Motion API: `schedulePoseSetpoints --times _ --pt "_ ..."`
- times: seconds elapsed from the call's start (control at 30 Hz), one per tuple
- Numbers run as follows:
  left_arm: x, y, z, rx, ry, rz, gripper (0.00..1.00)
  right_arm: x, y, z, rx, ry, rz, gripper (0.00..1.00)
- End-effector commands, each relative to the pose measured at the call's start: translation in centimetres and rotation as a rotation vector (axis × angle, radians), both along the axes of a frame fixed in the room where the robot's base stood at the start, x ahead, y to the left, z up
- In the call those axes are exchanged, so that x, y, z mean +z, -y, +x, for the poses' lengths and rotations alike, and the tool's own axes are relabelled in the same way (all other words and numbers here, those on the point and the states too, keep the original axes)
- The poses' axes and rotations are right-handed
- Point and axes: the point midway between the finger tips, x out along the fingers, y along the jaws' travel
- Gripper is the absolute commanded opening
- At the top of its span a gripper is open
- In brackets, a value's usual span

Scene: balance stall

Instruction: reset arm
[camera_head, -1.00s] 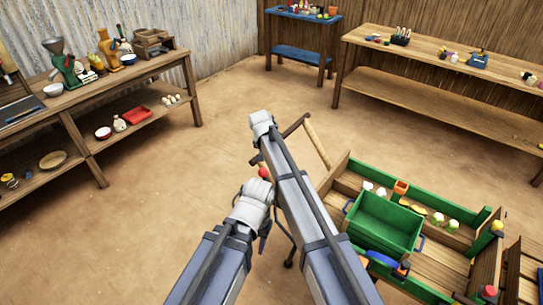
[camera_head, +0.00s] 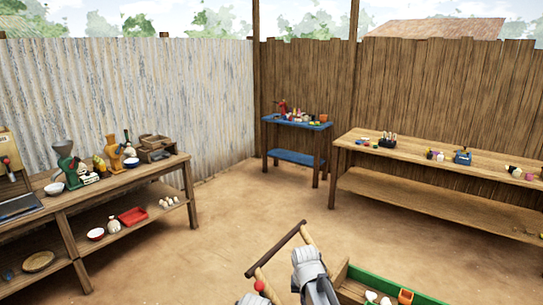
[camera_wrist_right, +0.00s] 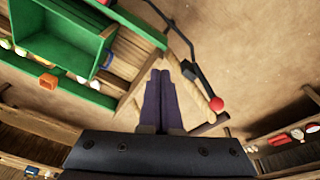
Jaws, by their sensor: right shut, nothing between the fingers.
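My right gripper (camera_wrist_right: 160,74) shows in the right wrist view. Its two dark fingers lie side by side, shut with nothing between them. A wooden cart handle and the sandy floor show beyond the fingertips. In the head view only pale joints of my arms show at the bottom edge. My left gripper is not in view.
The cart's green crate (camera_wrist_right: 62,38) is at the upper left of the wrist view. A red knob (camera_head: 259,285) is by the handle. A laden wooden bench (camera_head: 65,208) stands left, a blue table (camera_head: 296,124) at the back, a long bench (camera_head: 440,160) right. The middle floor is clear.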

Motion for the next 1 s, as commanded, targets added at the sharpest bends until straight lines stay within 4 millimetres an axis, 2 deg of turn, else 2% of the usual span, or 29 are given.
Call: schedulePoseSetpoints --times 0.03,0.1,0.3,0.53,0.67,1.0 --pt "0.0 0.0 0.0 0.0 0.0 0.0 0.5 -0.1 1.3 -2.5 0.009 -0.014 0.004 0.0" --pt "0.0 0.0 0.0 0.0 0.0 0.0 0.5 -0.1 2.5 -4.5 0.028 -0.031 0.013 0.0" --pt "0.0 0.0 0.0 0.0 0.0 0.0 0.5 -0.3 4.9 -9.7 0.074 -0.071 0.035 0.0" --pt "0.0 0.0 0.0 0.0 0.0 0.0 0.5 -0.3 6.9 -15.2 0.121 -0.106 0.062 0.0" --pt "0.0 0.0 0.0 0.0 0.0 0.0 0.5 -0.4 4.4 -15.1 0.182 -0.129 0.043 0.0" --pt "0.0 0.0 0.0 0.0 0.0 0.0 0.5 -0.4 -1.0 -17.8 0.332 -0.191 -0.017 0.0"
